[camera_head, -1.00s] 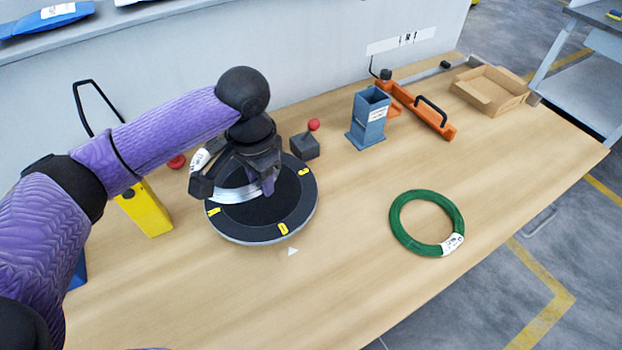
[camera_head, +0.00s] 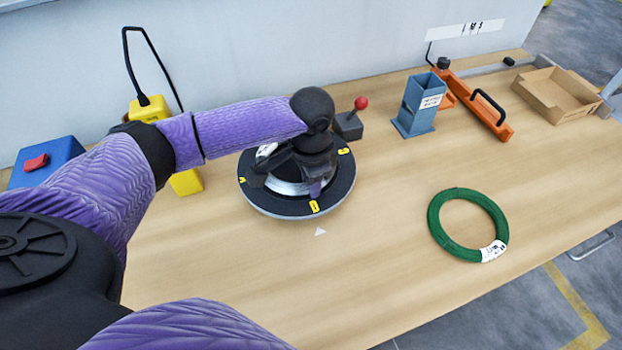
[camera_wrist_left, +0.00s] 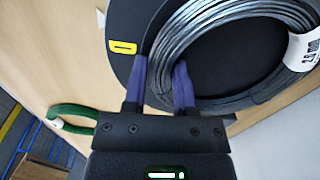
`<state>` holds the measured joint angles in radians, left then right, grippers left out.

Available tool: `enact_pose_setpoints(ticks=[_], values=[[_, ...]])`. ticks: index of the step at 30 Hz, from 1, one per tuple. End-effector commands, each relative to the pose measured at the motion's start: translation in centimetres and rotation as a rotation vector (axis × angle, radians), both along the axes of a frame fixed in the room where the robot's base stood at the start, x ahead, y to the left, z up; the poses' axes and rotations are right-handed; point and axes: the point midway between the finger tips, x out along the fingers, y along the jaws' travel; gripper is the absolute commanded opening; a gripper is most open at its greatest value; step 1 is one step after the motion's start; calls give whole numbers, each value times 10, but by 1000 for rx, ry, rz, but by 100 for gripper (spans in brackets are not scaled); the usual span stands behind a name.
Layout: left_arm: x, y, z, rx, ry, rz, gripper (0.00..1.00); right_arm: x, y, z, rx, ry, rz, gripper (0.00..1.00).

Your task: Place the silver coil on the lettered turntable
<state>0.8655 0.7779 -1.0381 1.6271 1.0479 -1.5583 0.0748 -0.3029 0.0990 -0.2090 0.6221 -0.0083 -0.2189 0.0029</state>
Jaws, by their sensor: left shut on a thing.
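The silver coil (camera_head: 286,187) is over the black lettered turntable (camera_head: 281,208), within its outline and roughly centred. My left gripper (camera_head: 315,186) is above the turntable and shut on the coil's near side. In the left wrist view, the fingers of the gripper (camera_wrist_left: 167,88) straddle the wire bundle of the coil (camera_wrist_left: 178,38), with the dark disc of the turntable (camera_wrist_left: 122,60) behind. The coil's white tag (camera_wrist_left: 303,48) shows at the right. Whether the coil touches the disc I cannot tell. The gripper hides much of the coil in the head view. My right gripper is out of view.
A green coil (camera_head: 436,224) lies on the table to the right. A red-knobbed grey box (camera_head: 347,126) stands just behind the turntable. A blue-grey holder (camera_head: 416,112), an orange tool (camera_head: 478,103) and a cardboard tray (camera_head: 553,105) are farther right. The front middle is clear.

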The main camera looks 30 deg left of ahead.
Motion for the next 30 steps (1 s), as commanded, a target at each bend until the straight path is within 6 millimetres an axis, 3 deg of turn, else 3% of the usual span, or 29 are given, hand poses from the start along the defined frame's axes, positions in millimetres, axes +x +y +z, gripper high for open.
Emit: enact_pose_setpoints(ticks=[1,2,6,7,14,17,24,30], values=[[0,0,0,0,-1,0,0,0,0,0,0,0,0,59],[0,0,-1,0,0,0,36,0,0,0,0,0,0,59],[0,0,-1,0,0,0,66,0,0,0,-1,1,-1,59],[0,0,-1,0,0,0,69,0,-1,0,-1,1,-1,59],[0,0,-1,0,0,0,69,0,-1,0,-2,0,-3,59],[0,0,8,0,0,0,69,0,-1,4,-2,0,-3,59],[0,-1,76,-1,-4,1,69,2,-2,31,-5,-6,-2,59],[0,-1,115,-1,-3,1,69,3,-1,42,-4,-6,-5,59]])
